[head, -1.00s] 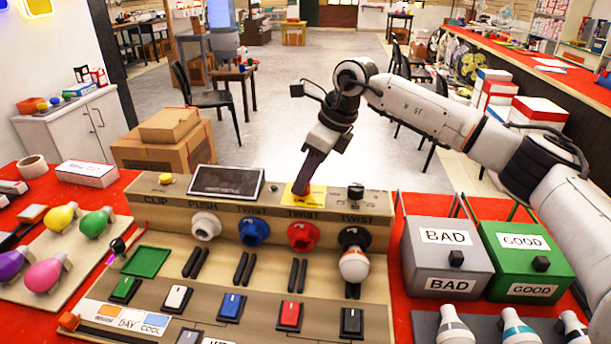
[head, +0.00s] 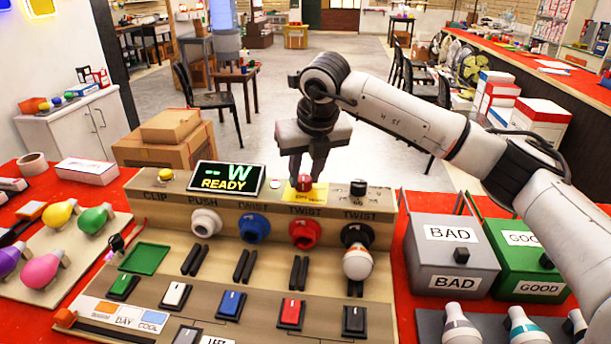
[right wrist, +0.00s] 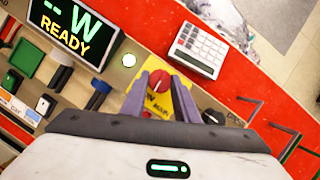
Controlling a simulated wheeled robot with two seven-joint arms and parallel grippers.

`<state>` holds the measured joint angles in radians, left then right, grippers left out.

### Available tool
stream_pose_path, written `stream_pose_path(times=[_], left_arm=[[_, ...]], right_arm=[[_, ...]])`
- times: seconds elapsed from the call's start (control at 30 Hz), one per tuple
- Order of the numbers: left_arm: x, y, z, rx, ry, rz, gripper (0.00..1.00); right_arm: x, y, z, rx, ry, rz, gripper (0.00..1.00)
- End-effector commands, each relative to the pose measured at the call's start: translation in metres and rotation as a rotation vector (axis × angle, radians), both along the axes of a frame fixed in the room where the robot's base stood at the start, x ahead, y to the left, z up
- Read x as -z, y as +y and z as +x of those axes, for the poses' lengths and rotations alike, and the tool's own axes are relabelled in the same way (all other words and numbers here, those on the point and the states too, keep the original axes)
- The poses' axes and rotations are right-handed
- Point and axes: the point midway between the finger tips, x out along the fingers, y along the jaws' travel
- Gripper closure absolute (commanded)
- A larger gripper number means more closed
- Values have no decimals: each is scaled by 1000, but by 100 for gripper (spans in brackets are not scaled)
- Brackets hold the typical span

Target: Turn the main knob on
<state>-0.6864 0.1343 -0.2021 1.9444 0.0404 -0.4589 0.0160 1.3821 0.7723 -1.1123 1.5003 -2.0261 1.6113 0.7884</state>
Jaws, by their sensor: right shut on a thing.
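The main knob is a red knob (head: 304,184) on a yellow plate (head: 318,194) on top of the beige test panel. It also shows in the right wrist view (right wrist: 160,82), between the fingers. My right gripper (head: 309,176) comes down from above and is shut on the knob; in the right wrist view its two fingers (right wrist: 164,79) stand on either side of it. The panel's screen (head: 227,177) is lit and reads "-- W READY". My left gripper is not in view.
Beside the main knob are a black dial (head: 358,187) and a small white round light (head: 275,184). Coloured sockets line the panel front; a bulb (head: 358,264) sits at the black one. Grey BAD (head: 451,258) and green GOOD (head: 525,265) bins stand right. Coloured bulbs lie left.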

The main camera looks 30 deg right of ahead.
Motion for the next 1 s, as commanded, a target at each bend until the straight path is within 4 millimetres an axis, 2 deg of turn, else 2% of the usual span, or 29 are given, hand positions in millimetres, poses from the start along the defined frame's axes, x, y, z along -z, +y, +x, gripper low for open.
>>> stream_pose_path(times=[0.3,0.77,0.8,0.9,1.0], left_arm=[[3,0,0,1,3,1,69],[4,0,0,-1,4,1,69],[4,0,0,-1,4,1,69],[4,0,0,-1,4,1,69],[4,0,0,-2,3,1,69]], right_arm=[[-1,1,0,90,0,2,95],[-1,1,0,102,0,2,95],[-1,1,0,102,0,2,68],[-1,1,0,101,0,2,54],[0,1,0,100,0,1,54]])
